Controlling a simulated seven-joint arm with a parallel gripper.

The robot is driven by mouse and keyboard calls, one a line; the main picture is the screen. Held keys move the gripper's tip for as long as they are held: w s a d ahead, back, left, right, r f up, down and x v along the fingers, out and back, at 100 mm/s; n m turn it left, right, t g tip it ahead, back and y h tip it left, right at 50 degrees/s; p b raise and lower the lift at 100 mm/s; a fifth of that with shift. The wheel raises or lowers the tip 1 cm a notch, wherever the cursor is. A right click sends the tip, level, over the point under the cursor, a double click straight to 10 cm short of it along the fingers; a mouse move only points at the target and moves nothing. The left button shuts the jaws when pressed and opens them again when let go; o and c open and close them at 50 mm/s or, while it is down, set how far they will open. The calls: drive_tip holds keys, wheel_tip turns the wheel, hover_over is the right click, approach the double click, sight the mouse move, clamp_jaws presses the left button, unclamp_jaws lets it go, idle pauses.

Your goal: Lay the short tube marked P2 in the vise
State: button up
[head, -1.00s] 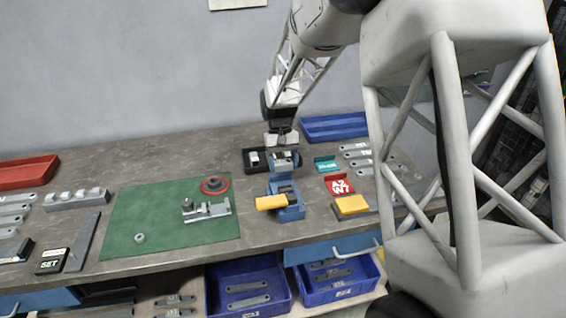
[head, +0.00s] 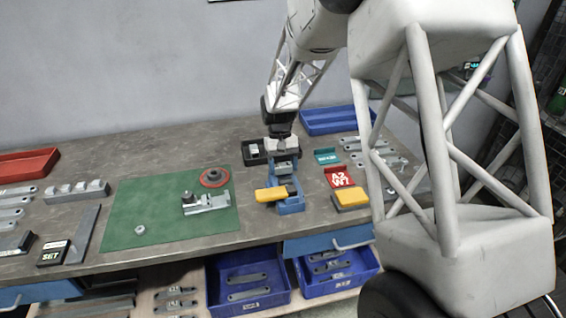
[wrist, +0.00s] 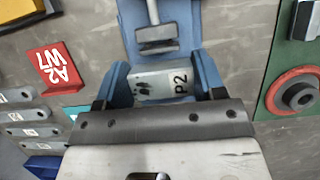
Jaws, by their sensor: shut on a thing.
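The short tube marked P2 (wrist: 162,82) is a grey piece with black lettering and dark spots. In the wrist view it lies crosswise at my gripper (wrist: 162,97), which is shut on it. The blue vise (head: 290,205) stands on the bench; its blue body and a grey screw with a clamp pad (wrist: 157,45) also show in the wrist view. My gripper (head: 282,148) is low over the far end of the vise. Whether the tube touches the vise bed is hidden.
A yellow-topped block (head: 350,199) and a red A2 W7 piece (head: 340,177) lie right of the vise. A black tray (head: 252,157) is close behind it. A green mat (head: 135,205) with a red ring (head: 214,177) and a metal fixture lies left.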

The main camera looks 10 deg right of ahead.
drive_tip(key=shift+f, duration=1.1)
drive_tip(key=o, duration=1)
drive_tip(key=shift+v, duration=3.85)
